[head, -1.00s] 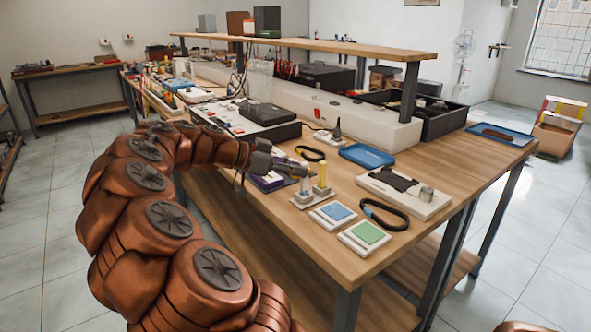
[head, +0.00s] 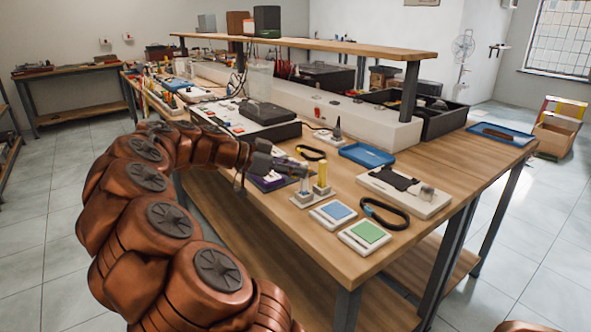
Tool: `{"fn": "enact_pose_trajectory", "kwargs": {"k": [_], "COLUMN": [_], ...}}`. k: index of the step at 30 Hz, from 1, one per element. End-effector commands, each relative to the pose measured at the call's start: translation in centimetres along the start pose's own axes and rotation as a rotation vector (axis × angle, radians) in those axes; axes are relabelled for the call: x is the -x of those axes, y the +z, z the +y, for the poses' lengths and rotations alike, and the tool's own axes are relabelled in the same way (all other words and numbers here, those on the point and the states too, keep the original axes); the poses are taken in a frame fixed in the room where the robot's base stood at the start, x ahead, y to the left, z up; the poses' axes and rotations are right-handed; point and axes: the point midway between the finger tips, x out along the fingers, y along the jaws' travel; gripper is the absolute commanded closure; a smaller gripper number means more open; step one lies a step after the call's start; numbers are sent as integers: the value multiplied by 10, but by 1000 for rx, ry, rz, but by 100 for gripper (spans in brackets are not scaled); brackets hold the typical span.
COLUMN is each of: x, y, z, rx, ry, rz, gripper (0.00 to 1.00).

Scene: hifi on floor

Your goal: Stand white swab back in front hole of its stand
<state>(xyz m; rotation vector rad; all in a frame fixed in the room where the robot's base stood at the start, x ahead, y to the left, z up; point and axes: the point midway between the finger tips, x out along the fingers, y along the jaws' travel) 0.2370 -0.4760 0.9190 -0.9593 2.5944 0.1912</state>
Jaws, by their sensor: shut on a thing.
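The stand (head: 314,196) is a small pale block near the front edge of the wooden workbench. A yellow upright piece (head: 322,176) rises from its right part. My gripper (head: 302,170) reaches in from the left, just left of the yellow piece, and is shut on the white swab (head: 304,185). The swab shows as a small pale upright shape below the fingertips, over the left part of the stand. Its upper part is hidden by the fingers. I cannot tell whether its lower end is inside a hole or only above it.
A blue-topped pad (head: 334,213) and a green-topped pad (head: 367,233) lie just right of the stand. A black band (head: 384,214), a pale board (head: 403,192) and a blue tray (head: 367,155) lie beyond.

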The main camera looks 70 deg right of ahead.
Motion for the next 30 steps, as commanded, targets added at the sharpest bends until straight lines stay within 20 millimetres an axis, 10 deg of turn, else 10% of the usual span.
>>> {"fn": "enact_pose_trajectory", "kwargs": {"k": [30], "x": [-4], "y": [8], "z": [0], "rx": [0], "ry": [0], "rz": [0], "gripper": [100]}}
